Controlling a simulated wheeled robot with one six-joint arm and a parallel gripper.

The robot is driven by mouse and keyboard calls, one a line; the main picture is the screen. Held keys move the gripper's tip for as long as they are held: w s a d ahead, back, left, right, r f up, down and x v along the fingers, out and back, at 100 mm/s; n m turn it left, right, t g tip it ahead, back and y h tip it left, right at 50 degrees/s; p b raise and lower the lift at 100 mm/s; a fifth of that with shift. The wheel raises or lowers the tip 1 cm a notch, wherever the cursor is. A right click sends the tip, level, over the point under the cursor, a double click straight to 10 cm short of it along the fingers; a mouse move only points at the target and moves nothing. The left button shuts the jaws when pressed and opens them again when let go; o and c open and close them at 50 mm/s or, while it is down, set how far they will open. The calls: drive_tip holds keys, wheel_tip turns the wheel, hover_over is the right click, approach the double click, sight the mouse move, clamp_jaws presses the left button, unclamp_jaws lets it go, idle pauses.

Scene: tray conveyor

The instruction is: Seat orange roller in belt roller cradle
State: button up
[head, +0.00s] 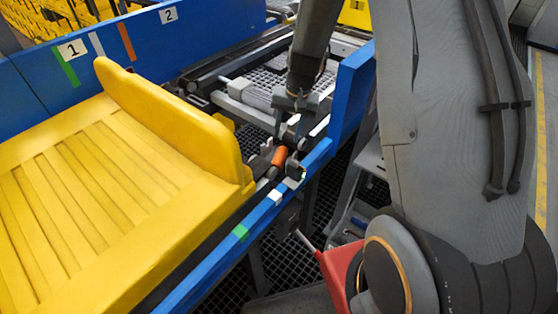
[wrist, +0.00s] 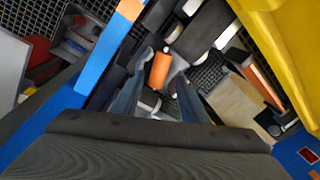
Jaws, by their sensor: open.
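The orange roller (head: 280,156) lies beside the inner edge of the near blue rail, close to the yellow tray's corner. In the wrist view the orange roller (wrist: 160,71) shows between the two fingers of my gripper (wrist: 165,66). In the head view my gripper (head: 291,128) points down just above and behind the roller. The fingers are open, and I see gaps between them and the roller. Dark blocks and light metal parts sit around the roller's ends. I cannot tell which of them form the cradle, or whether the roller is seated.
The large yellow tray (head: 62,205) fills the left, its raised end wall close to the roller. The near blue rail (head: 262,212) runs past the roller to a tall blue post (head: 352,88). The far blue wall (head: 205,30) carries numbered labels. Dark mesh floor shows below.

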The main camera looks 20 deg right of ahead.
drive_tip(key=m, duration=0.2)
hover_over(281, 153)
drive_tip(key=d, duration=0.2)
drive_tip(key=f, duration=0.8)
drive_tip(key=shift+s+a, duration=0.2)
drive_tip(key=shift+s, duration=0.15)
drive_tip(key=shift+w+a+f+p, duration=0.1)
drive_tip(key=shift+a+f+p, duration=0.25)
drive_tip(key=shift+f, duration=0.85)
drive_tip(key=shift+w+a+f+p, duration=0.15)
drive_tip(key=shift+f+p, duration=0.25)
drive_tip(key=shift+f, duration=0.85)
drive_tip(key=shift+w+a+f+p, duration=0.1)
drive_tip(key=shift+a+f+p, duration=0.25)
drive_tip(key=shift+f, duration=0.85)
drive_tip(key=shift+d, duration=0.1)
drive_tip(key=c, duration=0.9)
clamp_jaws()
drive_tip(key=shift+r, duration=0.15)
drive_tip(key=shift+r, duration=0.5)
wheel_tip(281, 153, up, 14)
drive_tip(key=a+n+g+b, duration=0.1)
drive_tip(key=n+g+b, duration=0.1)
drive_tip(key=n, duration=1.2)
drive_tip(key=shift+a+b, duration=0.25)
drive_tip(key=shift+b, duration=0.2)
